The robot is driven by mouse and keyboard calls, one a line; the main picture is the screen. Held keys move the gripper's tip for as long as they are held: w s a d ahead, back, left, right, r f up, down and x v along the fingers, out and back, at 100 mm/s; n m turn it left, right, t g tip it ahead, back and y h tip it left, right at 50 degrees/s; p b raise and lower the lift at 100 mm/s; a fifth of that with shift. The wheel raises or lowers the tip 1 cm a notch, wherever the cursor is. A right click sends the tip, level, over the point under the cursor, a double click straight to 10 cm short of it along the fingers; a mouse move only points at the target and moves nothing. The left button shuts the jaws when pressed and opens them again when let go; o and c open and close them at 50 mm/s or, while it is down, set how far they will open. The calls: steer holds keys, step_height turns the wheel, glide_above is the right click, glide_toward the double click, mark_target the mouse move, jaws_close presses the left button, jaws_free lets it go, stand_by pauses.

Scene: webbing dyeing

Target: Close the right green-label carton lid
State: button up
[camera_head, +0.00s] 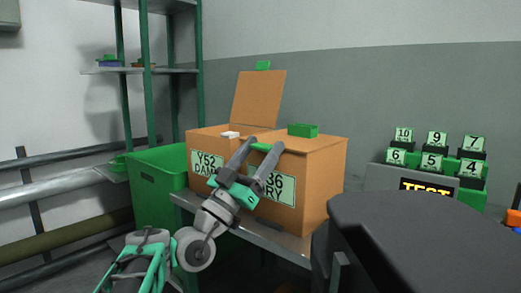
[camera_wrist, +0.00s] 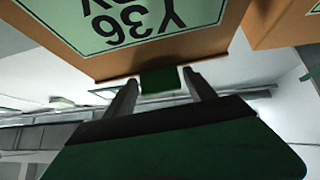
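The right carton (camera_head: 322,175) is brown with a pale green label (camera_head: 285,188), partly hidden by my gripper. The wrist view shows this label (camera_wrist: 130,22) upside down, reading Y36. Its top looks flat, with the lid down. A green tab (camera_head: 261,147) is at its front top edge. It also shows in the wrist view (camera_wrist: 160,80). My gripper (camera_head: 265,146) reaches up in front of this edge. Its two grey fingers stand on either side of the tab and seem to touch it.
A green crate (camera_head: 150,195) stands left; numbered blocks (camera_head: 432,161) are at right. A dark rounded surface (camera_head: 430,235) fills the right foreground.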

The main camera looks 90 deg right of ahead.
steer(key=shift+d+f, duration=0.15)
steer(key=shift+f, duration=0.1)
steer(key=v, duration=0.7)
steer(key=shift+w+a, duration=0.25)
steer(key=shift+a, duration=0.1)
